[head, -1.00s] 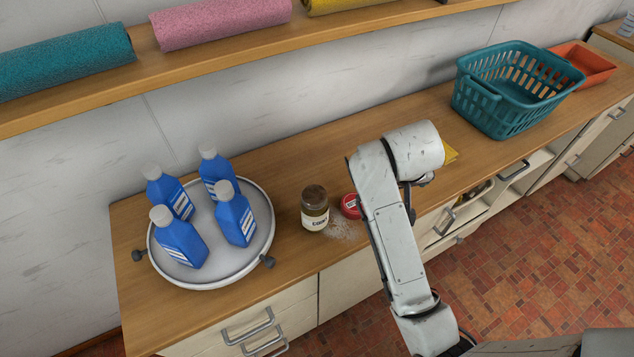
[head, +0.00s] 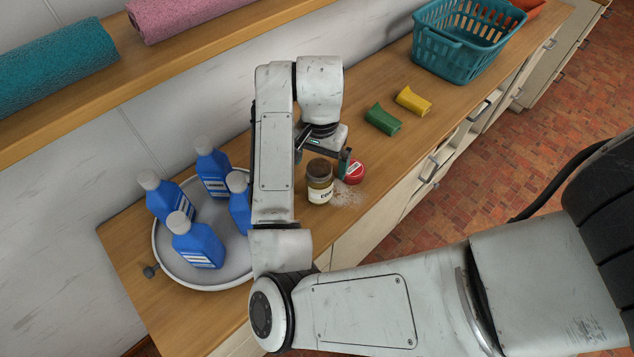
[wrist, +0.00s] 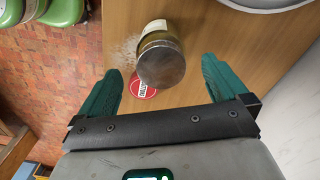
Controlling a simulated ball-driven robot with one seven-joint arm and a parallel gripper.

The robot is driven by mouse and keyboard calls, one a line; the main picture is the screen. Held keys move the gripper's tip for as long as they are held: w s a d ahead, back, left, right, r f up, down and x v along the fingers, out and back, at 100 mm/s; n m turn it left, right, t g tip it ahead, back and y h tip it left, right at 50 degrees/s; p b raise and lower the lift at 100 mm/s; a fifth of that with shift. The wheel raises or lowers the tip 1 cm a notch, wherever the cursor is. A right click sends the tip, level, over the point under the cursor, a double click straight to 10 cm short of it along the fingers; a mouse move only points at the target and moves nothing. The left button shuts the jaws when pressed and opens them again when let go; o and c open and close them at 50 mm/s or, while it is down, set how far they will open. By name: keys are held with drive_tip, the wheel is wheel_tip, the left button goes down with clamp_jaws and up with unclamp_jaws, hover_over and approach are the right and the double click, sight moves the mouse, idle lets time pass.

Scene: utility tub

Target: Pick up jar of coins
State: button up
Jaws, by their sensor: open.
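The jar of coins (head: 319,183) is a glass jar with a dark lid and a pale label. It stands upright on the wooden counter, right of the round tray. In the wrist view the jar (wrist: 160,60) is seen from above, ahead of and between the two green fingers. My gripper (wrist: 160,85) is open with nothing between its fingertips. In the head view my gripper (head: 328,158) is just behind the jar, one finger near its right side. Whether it touches the jar I cannot tell.
A red round tin (head: 354,172) and spilled white powder (head: 347,194) lie beside the jar. A round tray (head: 165,255) with several blue bottles (head: 197,240) is at left. Green (head: 382,120) and yellow (head: 413,101) sponges and a teal basket (head: 440,60) are farther right.

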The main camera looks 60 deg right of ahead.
drive_tip(key=shift+f, duration=3.5)
drive_tip(key=shift+w+a, duration=0.1)
drive_tip(key=c, duration=1.6)
